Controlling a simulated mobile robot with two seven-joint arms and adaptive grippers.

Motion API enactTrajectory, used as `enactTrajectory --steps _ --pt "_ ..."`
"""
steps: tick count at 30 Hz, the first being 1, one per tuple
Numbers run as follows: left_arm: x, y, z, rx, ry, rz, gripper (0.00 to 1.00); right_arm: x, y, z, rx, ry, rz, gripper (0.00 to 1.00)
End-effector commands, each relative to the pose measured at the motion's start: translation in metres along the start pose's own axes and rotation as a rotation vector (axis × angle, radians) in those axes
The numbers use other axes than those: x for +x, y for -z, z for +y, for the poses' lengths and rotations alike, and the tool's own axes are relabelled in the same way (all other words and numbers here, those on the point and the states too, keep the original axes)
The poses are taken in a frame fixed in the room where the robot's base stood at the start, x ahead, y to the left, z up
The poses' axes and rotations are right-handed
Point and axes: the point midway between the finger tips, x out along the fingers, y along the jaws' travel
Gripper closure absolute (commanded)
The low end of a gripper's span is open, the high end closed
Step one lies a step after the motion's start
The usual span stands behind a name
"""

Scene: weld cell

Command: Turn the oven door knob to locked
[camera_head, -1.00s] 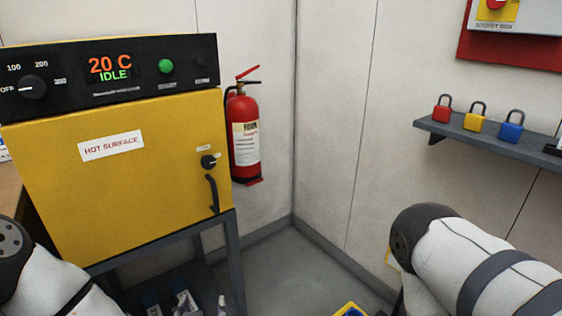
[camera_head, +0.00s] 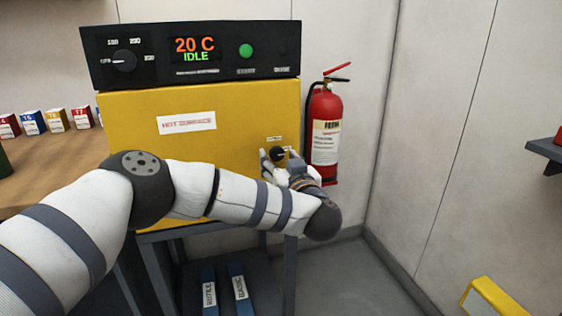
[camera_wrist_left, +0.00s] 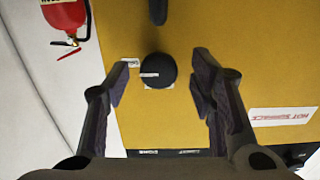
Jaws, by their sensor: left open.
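The yellow oven (camera_head: 130,120) stands on a dark stand, with its door facing me. The black door knob (camera_head: 277,153) is at the right side of the door. In the left wrist view the knob (camera_wrist_left: 158,71) shows a white pointer line, with small labels beside it that I cannot read. My left gripper (camera_head: 276,158) is at the knob. In the wrist view its two open fingers (camera_wrist_left: 160,88) are on either side of the knob, with a gap to each side. The door handle (camera_wrist_left: 158,10) shows partly at the top of the wrist view. My right gripper is out of view.
A red fire extinguisher (camera_head: 325,130) hangs on the wall just right of the oven. A wooden bench (camera_head: 50,165) with several small boxes is at left. Blue binders (camera_head: 240,290) stand under the oven. The floor at right is mostly clear.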

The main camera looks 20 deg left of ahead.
Motion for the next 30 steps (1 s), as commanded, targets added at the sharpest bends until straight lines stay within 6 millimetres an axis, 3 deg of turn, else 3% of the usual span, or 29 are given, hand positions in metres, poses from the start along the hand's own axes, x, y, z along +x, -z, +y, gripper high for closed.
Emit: enactTrajectory --steps 9,15,30 --pt "0.0048 0.0016 0.0001 -0.002 -0.001 0.002 0.52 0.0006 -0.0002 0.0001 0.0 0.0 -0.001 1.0" --pt "0.0046 0.0014 0.0 -0.002 -0.001 0.002 0.97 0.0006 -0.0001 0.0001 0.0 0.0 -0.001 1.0" --pt "0.0046 0.0025 0.0001 -0.119 0.0 0.002 0.97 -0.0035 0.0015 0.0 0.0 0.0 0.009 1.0"
